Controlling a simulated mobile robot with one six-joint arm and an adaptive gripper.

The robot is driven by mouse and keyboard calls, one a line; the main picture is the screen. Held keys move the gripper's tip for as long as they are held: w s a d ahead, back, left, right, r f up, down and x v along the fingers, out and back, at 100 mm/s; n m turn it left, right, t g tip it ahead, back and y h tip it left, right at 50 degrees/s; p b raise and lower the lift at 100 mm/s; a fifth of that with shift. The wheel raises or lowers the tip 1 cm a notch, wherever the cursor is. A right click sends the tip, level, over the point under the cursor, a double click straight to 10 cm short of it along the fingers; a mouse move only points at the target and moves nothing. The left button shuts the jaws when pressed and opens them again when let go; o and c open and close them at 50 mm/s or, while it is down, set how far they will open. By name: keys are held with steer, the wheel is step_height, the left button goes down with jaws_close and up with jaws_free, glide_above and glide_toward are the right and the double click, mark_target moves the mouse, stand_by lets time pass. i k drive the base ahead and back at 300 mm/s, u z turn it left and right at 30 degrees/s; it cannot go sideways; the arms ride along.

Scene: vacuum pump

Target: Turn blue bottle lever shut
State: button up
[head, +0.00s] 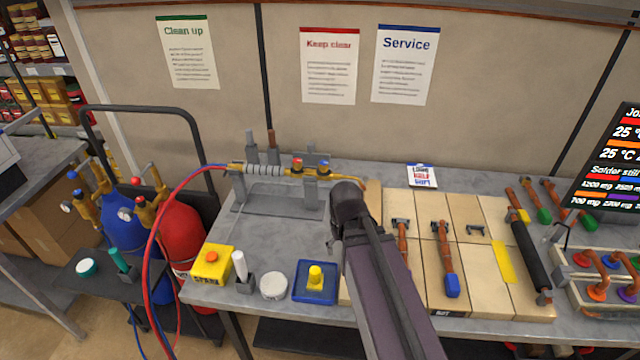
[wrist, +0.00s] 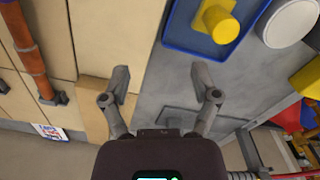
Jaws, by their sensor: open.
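The blue bottle (head: 120,222) stands in a dark hand cart at the left in the head view, beside the red bottle (head: 180,232). Brass valve fittings (head: 85,190) with small gauges sit at its top. The lever on it is too small to make out, and its position cannot be told. My gripper shows in the wrist view (wrist: 160,78) with its two fingers spread and nothing between them. It is over the workbench (head: 290,240), well to the right of the bottles. In the head view my arm hides most of it.
The cart's frame (head: 140,110) rises behind the bottles. Red and blue hoses (head: 155,230) run from there to the torch on its stand (head: 265,172). A yellow button box (head: 212,263), a white lid (head: 273,286) and a blue tray (head: 300,294) line the bench's front edge.

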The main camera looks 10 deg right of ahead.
mark_target(71, 175)
steer(key=u, duration=1.15)
steer(key=k, duration=0.65)
steer(key=u, duration=0.5)
steer(key=i, duration=1.65)
steer(key=z, duration=0.25)
